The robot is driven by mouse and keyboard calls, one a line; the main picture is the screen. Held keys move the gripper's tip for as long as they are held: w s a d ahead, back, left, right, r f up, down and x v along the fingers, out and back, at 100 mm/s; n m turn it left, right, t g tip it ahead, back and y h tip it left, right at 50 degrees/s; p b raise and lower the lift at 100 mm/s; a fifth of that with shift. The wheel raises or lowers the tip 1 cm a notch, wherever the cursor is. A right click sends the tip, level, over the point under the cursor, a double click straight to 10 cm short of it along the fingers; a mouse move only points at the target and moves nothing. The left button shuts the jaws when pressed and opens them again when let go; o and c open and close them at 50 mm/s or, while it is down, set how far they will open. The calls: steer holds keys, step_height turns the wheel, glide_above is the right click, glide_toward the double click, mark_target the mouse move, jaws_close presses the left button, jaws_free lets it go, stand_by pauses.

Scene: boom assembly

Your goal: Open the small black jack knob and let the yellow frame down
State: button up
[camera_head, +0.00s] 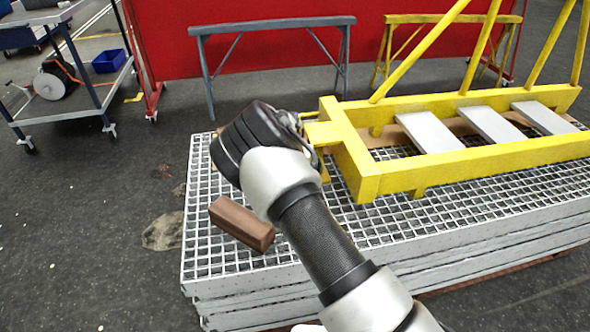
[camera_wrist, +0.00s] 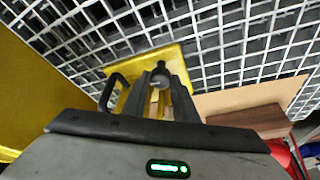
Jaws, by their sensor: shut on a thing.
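The yellow frame (camera_head: 365,180) lies level above a stack of grey gratings in the head view, with slanted yellow bars rising from it. In the wrist view its yellow side (camera_wrist: 28,85) fills the left edge. A yellow plate (camera_wrist: 120,68) lies on the grating below my gripper. My gripper (camera_wrist: 160,88) is shut on the small dark jack knob (camera_wrist: 160,75), which shows between the fingertips. A black curved handle (camera_wrist: 108,88) stands just left of the fingers. In the head view my wrist hides the fingers and the knob at the frame's near left corner.
A brown wooden block (camera_head: 241,223) lies on the grating (camera_head: 205,255) left of my arm. Grey steps (camera_head: 430,132) cross the frame. A grey trestle (camera_head: 272,27) and a yellow trestle (camera_head: 400,19) stand behind. A cart (camera_head: 75,103) stands at the left; floor between is clear.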

steer(key=o, duration=1)
steer(key=p+v, duration=0.3)
steer(key=v, duration=1.4)
steer(key=shift+s+r+p, duration=0.1)
steer(key=shift+s+p, duration=0.15)
steer(key=shift+p, duration=0.15)
